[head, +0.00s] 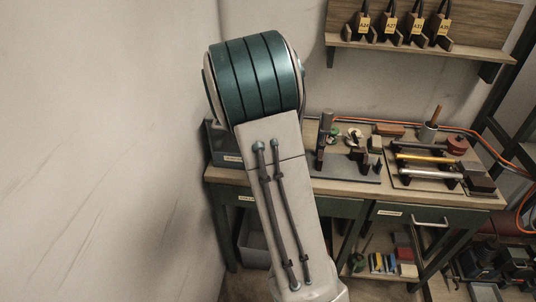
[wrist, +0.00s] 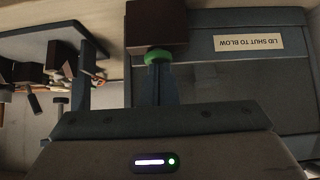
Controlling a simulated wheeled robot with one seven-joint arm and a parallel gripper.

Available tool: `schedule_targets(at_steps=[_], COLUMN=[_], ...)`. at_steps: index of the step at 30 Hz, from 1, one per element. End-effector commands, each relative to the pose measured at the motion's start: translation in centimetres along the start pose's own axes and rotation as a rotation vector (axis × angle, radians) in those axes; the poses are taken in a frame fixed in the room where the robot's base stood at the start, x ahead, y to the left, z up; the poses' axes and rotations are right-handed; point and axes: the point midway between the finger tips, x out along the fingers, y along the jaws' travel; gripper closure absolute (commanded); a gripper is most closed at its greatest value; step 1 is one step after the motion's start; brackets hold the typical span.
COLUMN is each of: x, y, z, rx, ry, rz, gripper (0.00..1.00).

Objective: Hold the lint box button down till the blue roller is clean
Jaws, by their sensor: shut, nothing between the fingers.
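The lint box (wrist: 220,75) is a grey box, seen upside down in the wrist view with a label reading "LID SHUT TO BLOW". A corner of it (head: 221,140) shows at the bench's left end in the head view; my arm hides the rest. A round green button (wrist: 157,56) shows against a dark brown block. My gripper (wrist: 156,68) is shut and empty, its tips at the button; they appear to touch it, but I cannot tell whether it is pressed. I see no blue roller, and the box's inside is hidden.
A dark plate with a stand and blocks (wrist: 60,38) lies beside the box. The rack with several rollers (head: 425,160) is on the bench's right. A wall shelf (head: 420,48) with tagged holders is above. A pale wall stands close on the left.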

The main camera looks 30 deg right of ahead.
Motion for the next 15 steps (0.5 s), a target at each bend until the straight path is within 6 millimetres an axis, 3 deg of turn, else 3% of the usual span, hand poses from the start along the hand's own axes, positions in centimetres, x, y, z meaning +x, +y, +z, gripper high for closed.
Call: schedule_targets(at_steps=[6,15], x=[-3.2,-8.6], y=[0.1,0.0], z=[-2.9,-3.0], rx=[0.005,0.007], ry=[0.021,0.026], rz=[-0.004,-0.007], gripper=[1.00,1.00])
